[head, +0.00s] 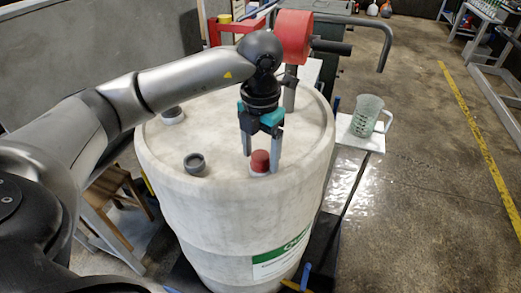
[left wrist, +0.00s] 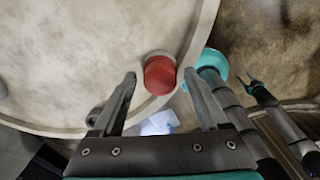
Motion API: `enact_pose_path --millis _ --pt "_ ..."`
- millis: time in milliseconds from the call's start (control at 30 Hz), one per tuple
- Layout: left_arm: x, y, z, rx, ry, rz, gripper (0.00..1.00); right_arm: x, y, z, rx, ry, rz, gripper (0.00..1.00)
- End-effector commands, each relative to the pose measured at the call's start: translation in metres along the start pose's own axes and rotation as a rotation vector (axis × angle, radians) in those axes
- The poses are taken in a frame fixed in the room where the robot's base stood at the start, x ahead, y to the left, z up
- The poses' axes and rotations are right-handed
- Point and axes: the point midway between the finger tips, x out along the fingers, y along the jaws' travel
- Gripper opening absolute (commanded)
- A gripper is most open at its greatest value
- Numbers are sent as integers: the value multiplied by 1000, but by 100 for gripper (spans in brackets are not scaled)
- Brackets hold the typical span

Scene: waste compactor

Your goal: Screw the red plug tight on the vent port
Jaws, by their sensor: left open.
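The red plug (head: 260,160) sits on a short white port near the right front edge of the white drum's top (head: 225,150). In the left wrist view the red plug (left wrist: 159,75) shows ahead of the fingertips, between their lines. The white port collar under it is partly hidden by the plug. My left gripper (head: 261,154) comes down from above with its fingers apart, one on each side of the plug in the head view. The left gripper (left wrist: 161,82) is open and holds nothing. I cannot tell whether a finger touches the plug.
A dark grey cap or ring (head: 194,163) and another port (head: 173,115) are on the drum top. A red cylindrical part (head: 293,37) on a post stands behind my gripper. A clear green-tinted jug (head: 367,115) stands on a white surface right of the drum.

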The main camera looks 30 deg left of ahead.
Motion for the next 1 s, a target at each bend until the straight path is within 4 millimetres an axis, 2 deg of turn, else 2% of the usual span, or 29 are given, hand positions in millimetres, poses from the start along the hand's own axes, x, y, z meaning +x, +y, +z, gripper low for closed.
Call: enact_pose_path --millis 200,467,800,1000 --pt "-1 0 0 -229 1 -1 77 -8 0 -1 0 0 0 62" --pt "-1 0 0 -350 -1 -1 77 -11 0 -1 0 0 0 62" --pt "-1 0 0 -702 0 -1 77 -23 0 -2 0 0 0 62" --pt "-1 0 0 -784 1 -2 77 -25 0 -2 0 0 0 62"
